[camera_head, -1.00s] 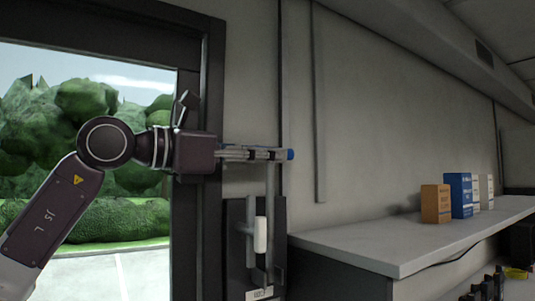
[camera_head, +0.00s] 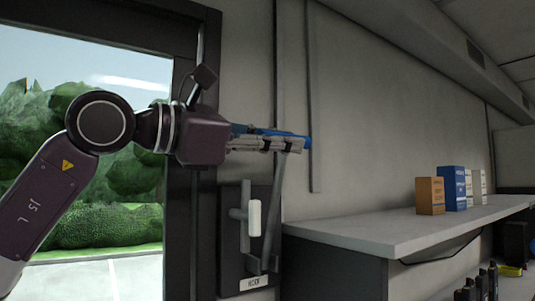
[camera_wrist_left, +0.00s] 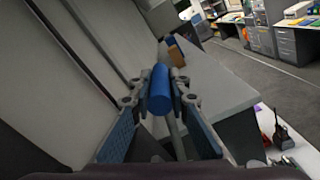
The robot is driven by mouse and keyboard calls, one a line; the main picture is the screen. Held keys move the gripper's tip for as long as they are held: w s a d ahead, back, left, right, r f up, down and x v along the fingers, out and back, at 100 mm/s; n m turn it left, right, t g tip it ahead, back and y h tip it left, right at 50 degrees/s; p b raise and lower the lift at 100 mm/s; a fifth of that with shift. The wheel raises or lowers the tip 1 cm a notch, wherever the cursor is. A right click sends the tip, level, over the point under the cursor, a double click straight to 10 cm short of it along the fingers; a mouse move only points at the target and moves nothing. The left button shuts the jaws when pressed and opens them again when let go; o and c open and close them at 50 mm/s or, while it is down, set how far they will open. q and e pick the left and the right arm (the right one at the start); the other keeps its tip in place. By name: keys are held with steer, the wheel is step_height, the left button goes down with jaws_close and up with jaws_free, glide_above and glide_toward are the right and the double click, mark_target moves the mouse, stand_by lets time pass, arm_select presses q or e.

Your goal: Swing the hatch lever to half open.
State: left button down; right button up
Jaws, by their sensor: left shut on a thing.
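The hatch lever (camera_head: 272,205) is a grey bar rising from a dark wall panel (camera_head: 232,280). Its top leans to the right. A blue grip (camera_head: 308,142) caps its upper end. My left gripper (camera_head: 285,143) is shut on that grip, coming in from the left. In the left wrist view, the blue grip (camera_wrist_left: 160,88) sits between the two fingers of my left gripper (camera_wrist_left: 160,103), with the grey bar running down behind it. The fingers hide part of the grip. My right gripper is out of view.
A white handle (camera_head: 254,218) and a small label (camera_head: 254,283) are on the panel. A grey counter (camera_head: 370,232) stands to the right, with several boxes (camera_head: 430,196) on it. A window (camera_head: 90,180) is at left. Wall space above the counter is clear.

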arm_select(q)
steer(key=s+d+f+m+b, duration=0.3)
steer(key=s+b, duration=0.1)
steer(key=s, duration=0.1)
steer(key=shift+s+d+m, duration=0.25)
steer(key=shift+d+m, duration=0.05)
steer(key=shift+d, duration=0.1)
steer(key=shift+f, duration=0.1)
steer(key=c, duration=1.8)
jaws_free()
steer(key=shift+d, duration=0.1)
steer(key=v, duration=1.2)
steer(key=shift+w, duration=0.1)
